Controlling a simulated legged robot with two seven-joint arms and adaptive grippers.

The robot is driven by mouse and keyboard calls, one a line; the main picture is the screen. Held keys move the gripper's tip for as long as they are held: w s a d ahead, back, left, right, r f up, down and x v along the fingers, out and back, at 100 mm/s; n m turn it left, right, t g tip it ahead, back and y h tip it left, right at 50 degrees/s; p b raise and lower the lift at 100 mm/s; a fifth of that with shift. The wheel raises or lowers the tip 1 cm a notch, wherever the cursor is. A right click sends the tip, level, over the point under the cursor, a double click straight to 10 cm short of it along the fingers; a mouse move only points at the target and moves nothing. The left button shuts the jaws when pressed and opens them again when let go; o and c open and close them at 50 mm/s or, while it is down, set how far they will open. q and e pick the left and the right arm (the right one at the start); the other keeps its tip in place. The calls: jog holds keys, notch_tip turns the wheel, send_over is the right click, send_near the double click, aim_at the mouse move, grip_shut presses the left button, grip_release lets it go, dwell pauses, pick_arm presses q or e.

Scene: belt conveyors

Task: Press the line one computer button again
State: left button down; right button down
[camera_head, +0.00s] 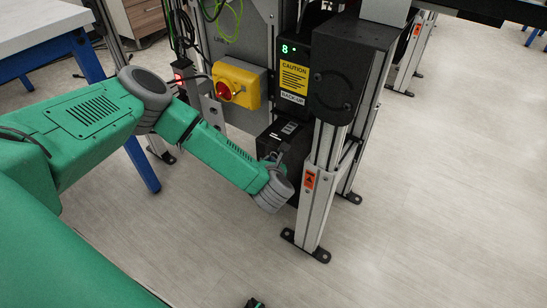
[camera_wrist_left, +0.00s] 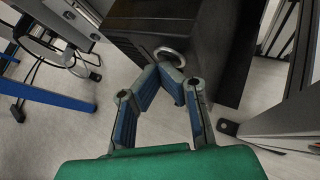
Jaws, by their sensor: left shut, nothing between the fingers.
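The black computer box (camera_head: 287,131) sits low in the conveyor frame, below the caution-labelled unit. In the left wrist view its dark casing (camera_wrist_left: 205,35) fills the upper middle, with a round silver ring-shaped part (camera_wrist_left: 172,56) on its near edge. I cannot tell whether this is the button. My left gripper (camera_wrist_left: 173,76) is shut and empty, its fingertips just in front of that ring. I cannot tell whether they touch it. In the head view, my left gripper (camera_head: 277,158) is small and partly hidden by my wrist. A small dark tip (camera_head: 255,303) at the bottom edge may be my right gripper.
A black unit with a yellow caution label (camera_head: 294,78) and green digit stands above the box. A yellow switch box with red knob (camera_head: 237,84) is to its left. A metal post (camera_head: 319,190) stands close to the right of my wrist. The floor further right is clear.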

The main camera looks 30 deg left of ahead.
pick_arm(q)
jog(key=shift+s+p, duration=0.5)
jog(key=shift+s, duration=0.25)
jog(key=shift+s, duration=0.15)
jog(key=s, duration=0.1)
jog(key=s+p, duration=0.1)
jog(key=s, duration=0.1)
jog(key=s+p, duration=0.1)
jog(key=shift+s+a, duration=0.25)
jog(key=shift+s, duration=0.1)
dwell(0.6)
